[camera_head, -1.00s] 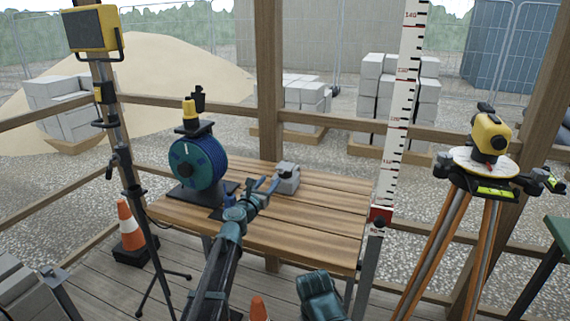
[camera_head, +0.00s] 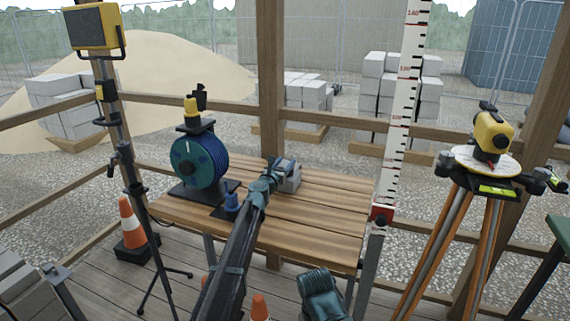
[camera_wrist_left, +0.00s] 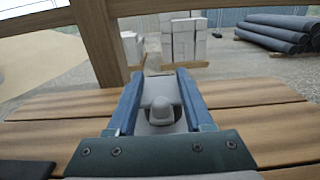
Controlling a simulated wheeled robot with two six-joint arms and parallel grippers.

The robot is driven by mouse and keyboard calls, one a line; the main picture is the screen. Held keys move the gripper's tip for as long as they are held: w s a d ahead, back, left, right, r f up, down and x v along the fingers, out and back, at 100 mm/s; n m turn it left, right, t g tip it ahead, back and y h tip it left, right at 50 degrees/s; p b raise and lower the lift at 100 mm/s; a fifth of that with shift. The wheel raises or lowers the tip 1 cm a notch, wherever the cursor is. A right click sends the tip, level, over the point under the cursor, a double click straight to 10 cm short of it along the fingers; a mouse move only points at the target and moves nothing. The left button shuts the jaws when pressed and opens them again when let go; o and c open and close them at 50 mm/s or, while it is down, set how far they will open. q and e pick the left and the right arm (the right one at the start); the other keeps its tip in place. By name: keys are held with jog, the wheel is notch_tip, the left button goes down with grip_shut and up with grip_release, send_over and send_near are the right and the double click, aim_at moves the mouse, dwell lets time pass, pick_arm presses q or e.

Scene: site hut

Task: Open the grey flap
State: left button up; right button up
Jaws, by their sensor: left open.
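A small grey box (camera_head: 291,184) stands on the wooden table towards its back edge; its flap cannot be told apart from the box in the head view. My left gripper (camera_head: 281,164) is at the box and covers much of its top and near side. In the left wrist view, my left gripper (camera_wrist_left: 160,78) is open, with one blue finger on each side of a light grey part with a rounded knob (camera_wrist_left: 161,108), which may be the flap. I cannot tell whether the fingers touch it.
A blue cable reel (camera_head: 203,160) with a yellow and black device on top stands left on the slatted table (camera_head: 320,225). A small blue object (camera_head: 231,203) lies nearby. A measuring staff (camera_head: 403,110) and a tripod instrument (camera_head: 490,140) stand to the right.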

pick_arm(q)
jog(key=shift+c, duration=0.2)
grip_shut()
dwell(1.3)
